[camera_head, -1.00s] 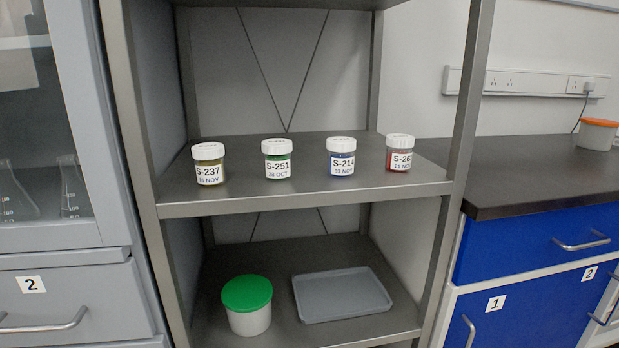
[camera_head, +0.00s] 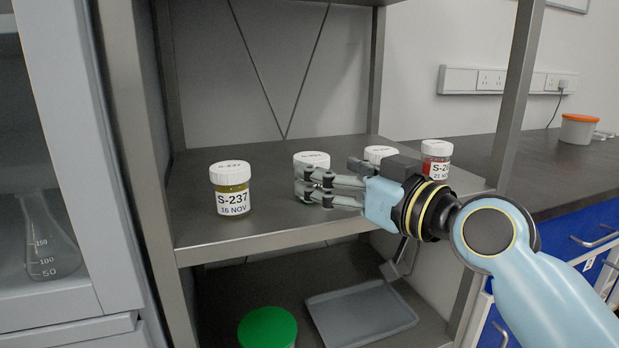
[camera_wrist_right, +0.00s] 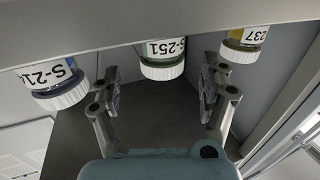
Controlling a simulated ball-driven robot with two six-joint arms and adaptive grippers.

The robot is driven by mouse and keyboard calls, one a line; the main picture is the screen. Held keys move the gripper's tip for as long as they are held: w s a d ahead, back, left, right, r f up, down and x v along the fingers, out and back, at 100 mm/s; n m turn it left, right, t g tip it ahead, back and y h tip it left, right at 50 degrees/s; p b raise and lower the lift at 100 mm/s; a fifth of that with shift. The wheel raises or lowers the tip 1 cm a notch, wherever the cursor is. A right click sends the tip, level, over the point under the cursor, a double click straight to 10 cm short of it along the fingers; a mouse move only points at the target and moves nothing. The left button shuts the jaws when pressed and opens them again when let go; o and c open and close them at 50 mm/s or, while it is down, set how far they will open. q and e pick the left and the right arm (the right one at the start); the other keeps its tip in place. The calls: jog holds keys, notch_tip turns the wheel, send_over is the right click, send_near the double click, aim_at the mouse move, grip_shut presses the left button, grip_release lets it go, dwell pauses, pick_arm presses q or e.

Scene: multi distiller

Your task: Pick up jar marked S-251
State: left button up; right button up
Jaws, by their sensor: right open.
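The jar marked S-251 stands on the upper shelf board; its white lid (camera_head: 311,159) shows in the head view, and the right fingers hide most of its body and label. My right gripper (camera_head: 312,188) reaches in from the right, in front of the jar. Its fingers (camera_wrist_right: 160,82) are open, one to each side of the jar in the wrist view, with gaps visible. I cannot tell how deep the jar sits between them. My left gripper is not in view.
Jar S-237 (camera_head: 231,190) stands to the left. A white-lidded jar (camera_head: 379,153), partly hidden, and a red jar (camera_head: 437,157) stand to the right. The shelf's front edge (camera_head: 240,246) runs below the gripper. A green-lidded tub (camera_head: 267,328) and grey tray (camera_head: 362,314) lie below.

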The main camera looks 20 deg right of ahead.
aim_at(311, 156)
jog(key=x, duration=0.5)
jog(key=shift+s+a+r, duration=0.1)
jog(key=shift+r, duration=0.15)
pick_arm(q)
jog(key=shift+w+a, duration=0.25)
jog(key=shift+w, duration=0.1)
pick_arm(e)
jog(key=c, duration=1.3)
jog(key=shift+r, duration=0.15)
